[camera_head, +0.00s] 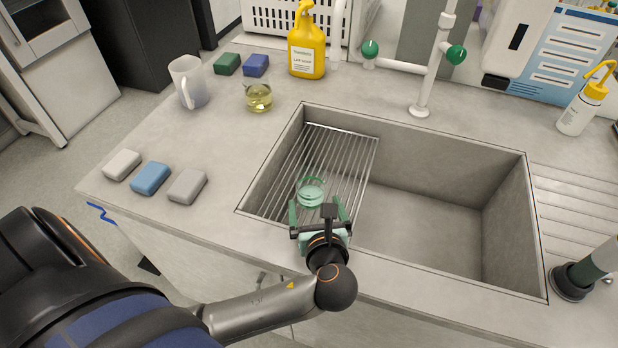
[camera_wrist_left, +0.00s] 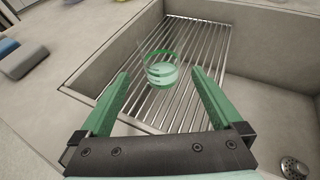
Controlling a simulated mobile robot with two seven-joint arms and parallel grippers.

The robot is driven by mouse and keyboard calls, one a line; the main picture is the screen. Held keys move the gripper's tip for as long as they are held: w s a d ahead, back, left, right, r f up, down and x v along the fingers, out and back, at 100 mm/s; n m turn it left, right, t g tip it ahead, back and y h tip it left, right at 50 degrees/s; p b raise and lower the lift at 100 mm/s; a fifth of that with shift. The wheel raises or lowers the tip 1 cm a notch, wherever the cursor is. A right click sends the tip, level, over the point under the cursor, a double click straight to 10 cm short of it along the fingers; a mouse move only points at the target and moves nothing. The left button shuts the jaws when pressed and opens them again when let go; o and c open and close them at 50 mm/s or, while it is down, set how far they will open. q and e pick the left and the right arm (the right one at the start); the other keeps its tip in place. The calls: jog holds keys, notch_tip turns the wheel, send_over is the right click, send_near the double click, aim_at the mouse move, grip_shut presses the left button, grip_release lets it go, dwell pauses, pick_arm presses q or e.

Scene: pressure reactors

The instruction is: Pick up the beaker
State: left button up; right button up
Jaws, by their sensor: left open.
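A small clear beaker (camera_head: 311,190) with a green-tinted rim and pale green contents stands on the wire rack (camera_head: 345,150) in the left part of the sink. My left gripper (camera_head: 319,206) is open and empty on the near side of this beaker, over the sink's front edge. In the left wrist view the beaker (camera_wrist_left: 161,70) appears upright, between and just beyond the tips of the two green fingers (camera_wrist_left: 160,78). I cannot tell the exact height gap. A second small glass vessel (camera_head: 258,97) with yellow liquid stands on the counter behind. My right gripper is not in view.
The sink walls (camera_head: 450,140) surround the rack; the right part of the basin is empty. A white tap (camera_head: 425,75) rises behind. On the counter stand a jug (camera_head: 188,82), a yellow soap bottle (camera_head: 307,42) and several sponge-like blocks (camera_head: 150,178). A wash bottle (camera_head: 582,105) stands far right.

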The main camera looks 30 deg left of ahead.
aim_at(309, 177)
pick_arm(q)
jog(key=b+x, duration=0.1)
jog(key=x, duration=1.1)
jog(key=shift+w+b, duration=0.25)
jog(key=shift+b, duration=0.05)
jog(key=shift+r, duration=0.1)
jog(key=c, duration=1.3)
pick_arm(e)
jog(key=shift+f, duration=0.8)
